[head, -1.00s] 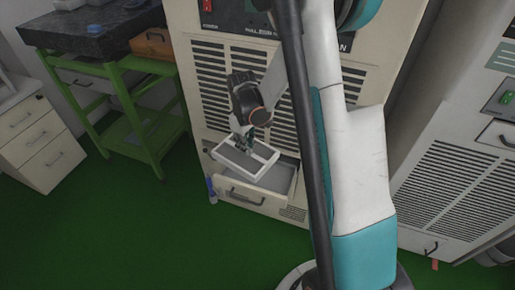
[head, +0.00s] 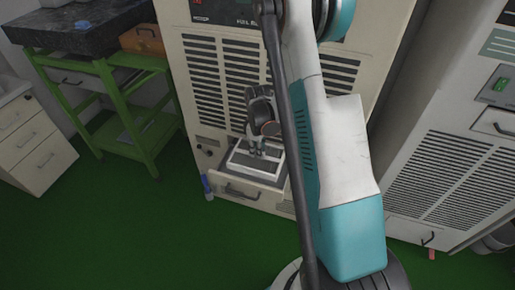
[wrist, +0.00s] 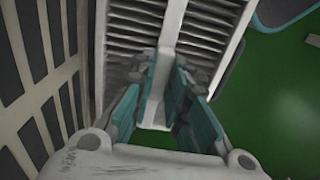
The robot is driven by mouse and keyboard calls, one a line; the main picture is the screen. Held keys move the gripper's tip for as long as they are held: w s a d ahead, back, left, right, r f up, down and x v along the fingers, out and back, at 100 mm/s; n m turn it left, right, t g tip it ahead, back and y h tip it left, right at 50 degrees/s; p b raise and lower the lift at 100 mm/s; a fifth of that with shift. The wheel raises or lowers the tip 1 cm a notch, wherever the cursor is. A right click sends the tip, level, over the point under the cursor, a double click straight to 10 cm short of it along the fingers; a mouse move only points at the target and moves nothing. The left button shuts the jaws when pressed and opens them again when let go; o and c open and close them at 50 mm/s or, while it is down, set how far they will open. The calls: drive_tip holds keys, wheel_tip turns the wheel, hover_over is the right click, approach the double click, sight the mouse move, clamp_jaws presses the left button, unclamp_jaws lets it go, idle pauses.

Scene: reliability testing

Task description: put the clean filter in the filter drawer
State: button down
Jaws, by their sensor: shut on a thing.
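The clean filter (head: 240,160), a grey pleated panel in a white frame, is over the open filter drawer (head: 258,196) low on the beige cabinet. It looks roughly level and lined up with the drawer opening. I cannot tell whether it rests inside or hangs just above. My gripper (head: 257,150) points down at the filter's middle. In the wrist view my gripper's teal fingers (wrist: 160,108) are closed on the white middle bar of the filter (wrist: 125,28). The filter hides most of the drawer's inside.
The beige cabinet's grille (head: 207,75) rises right behind the drawer. A blue-capped bottle (head: 207,187) stands on the floor just left of it. A green bench (head: 110,100) and white drawers (head: 35,145) are at left, another cabinet (head: 445,190) at right. The green floor in front is clear.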

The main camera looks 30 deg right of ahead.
drive_tip(key=shift+f+b, duration=2.9)
drive_tip(key=shift+f, duration=0.8)
drive_tip(key=c, duration=1.5)
unclamp_jaws()
wheel_tip(320, 180, up, 12)
